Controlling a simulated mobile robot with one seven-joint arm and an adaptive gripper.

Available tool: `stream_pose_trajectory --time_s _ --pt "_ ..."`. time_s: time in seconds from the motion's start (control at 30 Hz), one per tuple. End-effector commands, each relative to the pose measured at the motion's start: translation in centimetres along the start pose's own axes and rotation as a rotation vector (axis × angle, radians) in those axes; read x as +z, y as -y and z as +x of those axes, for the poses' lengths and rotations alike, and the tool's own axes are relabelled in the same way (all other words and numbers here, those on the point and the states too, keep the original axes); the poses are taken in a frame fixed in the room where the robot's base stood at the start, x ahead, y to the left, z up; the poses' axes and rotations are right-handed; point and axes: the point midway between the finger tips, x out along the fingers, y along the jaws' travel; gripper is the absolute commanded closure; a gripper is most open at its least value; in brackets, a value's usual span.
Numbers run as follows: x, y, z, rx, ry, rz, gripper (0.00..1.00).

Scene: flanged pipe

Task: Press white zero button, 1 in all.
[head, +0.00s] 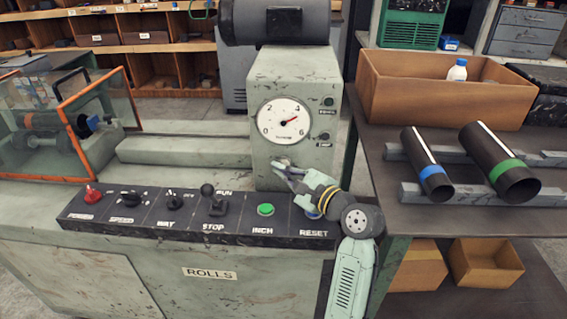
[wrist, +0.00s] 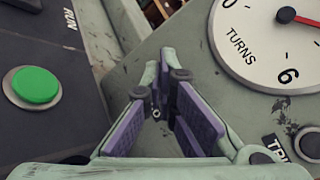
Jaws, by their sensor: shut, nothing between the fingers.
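My gripper (head: 279,166) is in front of the housing's lower front, below the dial. Its fingers are shut and empty; they also show in the wrist view (wrist: 166,75). I cannot tell whether the tips touch the housing.
A black panel (head: 150,222) carries a red knob (head: 92,195), levers and a green INCH button (head: 266,210). My gripper partly covers the RESET control. Pipes (head: 427,165) lie on the right bench.

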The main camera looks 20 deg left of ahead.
Motion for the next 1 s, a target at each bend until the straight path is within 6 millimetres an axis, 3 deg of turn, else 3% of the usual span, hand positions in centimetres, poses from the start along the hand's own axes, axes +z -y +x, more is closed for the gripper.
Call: stream_pose_trajectory --time_s 1.0 --pt "-0.45 0.42 0.59 -0.001 0.000 0.000 1.00"
